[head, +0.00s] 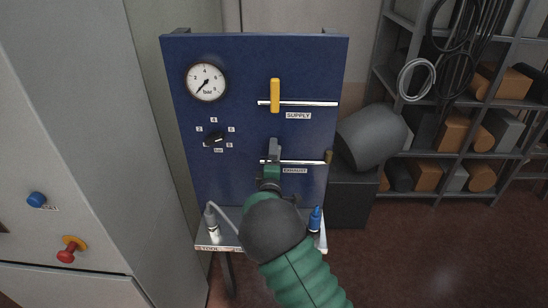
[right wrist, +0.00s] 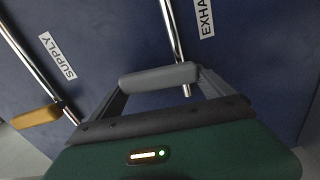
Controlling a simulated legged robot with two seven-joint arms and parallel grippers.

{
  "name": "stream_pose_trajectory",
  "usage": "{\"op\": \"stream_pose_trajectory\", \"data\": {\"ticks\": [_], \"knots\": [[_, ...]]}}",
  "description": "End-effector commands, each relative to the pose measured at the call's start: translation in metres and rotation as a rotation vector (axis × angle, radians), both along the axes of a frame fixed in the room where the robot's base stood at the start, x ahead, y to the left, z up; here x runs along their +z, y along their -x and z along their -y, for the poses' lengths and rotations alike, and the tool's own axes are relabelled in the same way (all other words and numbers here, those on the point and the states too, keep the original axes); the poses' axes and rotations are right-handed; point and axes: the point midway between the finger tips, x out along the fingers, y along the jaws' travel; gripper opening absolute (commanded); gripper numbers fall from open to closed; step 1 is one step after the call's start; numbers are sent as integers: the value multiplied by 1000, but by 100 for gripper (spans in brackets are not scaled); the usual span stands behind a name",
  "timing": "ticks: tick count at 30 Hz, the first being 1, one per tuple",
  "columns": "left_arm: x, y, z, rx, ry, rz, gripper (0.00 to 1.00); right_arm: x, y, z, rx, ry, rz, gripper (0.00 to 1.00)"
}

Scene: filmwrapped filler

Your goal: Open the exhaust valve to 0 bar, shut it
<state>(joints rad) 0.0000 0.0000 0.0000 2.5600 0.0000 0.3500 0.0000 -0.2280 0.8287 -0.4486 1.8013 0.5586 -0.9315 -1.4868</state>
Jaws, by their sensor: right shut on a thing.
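The exhaust valve's grey handle (head: 274,148) stands upright on the blue panel, crosswise to its horizontal chrome pipe (head: 312,162). In the right wrist view the grey handle (right wrist: 158,77) lies across the pipe between my fingers. My right gripper (head: 271,168) is shut on this handle; it also shows in the right wrist view (right wrist: 160,90). The pressure gauge (head: 206,82) has its needle pointing to the lower left, near the low end of the scale. The exhaust label (head: 295,170) is right of the gripper. My left gripper is not in view.
The yellow supply handle (head: 275,95) stands upright above, crosswise to its pipe. A black selector knob (head: 214,138) is below the gauge. A small shelf (head: 203,248) holds a grey fitting and a blue bottle (head: 315,219). A cabinet (head: 80,110) is left; shelving (head: 395,60) is right.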

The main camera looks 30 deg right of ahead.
Motion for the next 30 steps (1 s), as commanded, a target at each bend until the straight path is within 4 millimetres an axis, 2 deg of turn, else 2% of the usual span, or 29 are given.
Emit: {"op": "stream_pose_trajectory", "data": {"ticks": [1, 22, 23, 25, 30], "knots": [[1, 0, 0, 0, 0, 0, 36, -6, 1, -2, 2, 13, -24, 19], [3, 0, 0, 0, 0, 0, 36, -8, -1, -4, 2, 77, -65, 19], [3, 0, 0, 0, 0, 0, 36, -8, -1, -4, 2, 77, -64, 93], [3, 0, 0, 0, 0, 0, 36, -8, -1, -4, 2, 77, -64, 100], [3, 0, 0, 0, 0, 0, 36, -6, -1, -4, 2, 78, -61, 100]]}}
